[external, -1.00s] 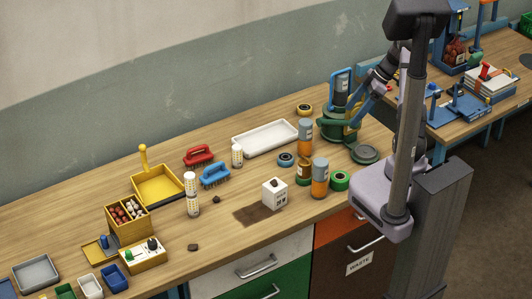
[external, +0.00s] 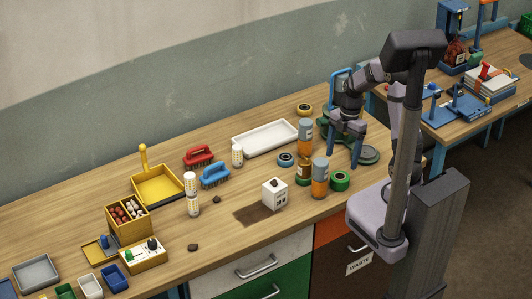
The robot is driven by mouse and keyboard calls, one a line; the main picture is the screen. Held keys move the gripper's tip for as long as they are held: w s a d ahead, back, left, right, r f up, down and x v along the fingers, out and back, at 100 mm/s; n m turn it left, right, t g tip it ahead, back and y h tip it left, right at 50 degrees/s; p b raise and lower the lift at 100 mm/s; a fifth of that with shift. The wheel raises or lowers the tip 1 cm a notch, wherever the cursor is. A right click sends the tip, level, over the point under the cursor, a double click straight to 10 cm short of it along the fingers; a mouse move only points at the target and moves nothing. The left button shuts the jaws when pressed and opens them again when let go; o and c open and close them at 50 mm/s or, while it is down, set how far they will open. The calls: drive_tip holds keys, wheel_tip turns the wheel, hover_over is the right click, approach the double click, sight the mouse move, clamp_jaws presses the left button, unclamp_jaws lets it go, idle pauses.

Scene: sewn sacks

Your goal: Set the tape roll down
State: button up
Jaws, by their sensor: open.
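Several tape rolls lie on the bench: a yellow-and-black roll (external: 304,110) at the back, a blue roll (external: 286,159) in the middle, and a green roll (external: 340,181) near the front edge. I cannot tell which one the task means. My gripper (external: 344,163) points down with its two blue fingers apart. It shows behind the green roll and right of the orange-and-grey cans (external: 305,138). No roll shows between its fingers. The exact height of the fingertips is unclear.
A second orange-and-grey can (external: 320,178) stands beside the green roll. A green round base (external: 368,154) is right of my gripper, and a blue frame (external: 341,76) rises behind it. A white tray (external: 266,138) lies left.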

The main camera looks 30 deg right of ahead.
sight(340, 176)
wheel_tip(340, 176, down, 3)
drive_tip(key=shift+s+d+r+n+h+b, duration=0.1)
drive_tip(key=shift+r+n+h+b, duration=0.1)
drive_tip(key=shift+n+h+b, duration=0.3)
drive_tip(key=shift+d+f+n+t+h, duration=0.2)
drive_tip(key=shift+f+n+t+h, duration=0.25)
drive_tip(key=shift+n, duration=0.15)
drive_tip(key=shift+w+a+f+p, duration=0.1)
drive_tip(key=shift+f+p, duration=0.15)
drive_tip(key=shift+f, duration=0.95)
drive_tip(key=shift+w+d+f+p, duration=0.1)
drive_tip(key=shift+f+p, duration=0.2)
drive_tip(key=shift+f, duration=0.95)
drive_tip(key=shift+w+a+f+p, duration=0.1)
drive_tip(key=shift+f+p, duration=0.15)
drive_tip(key=shift+f, duration=0.95)
drive_tip(key=c, duration=1.2)
drive_tip(key=shift+r, duration=0.15)
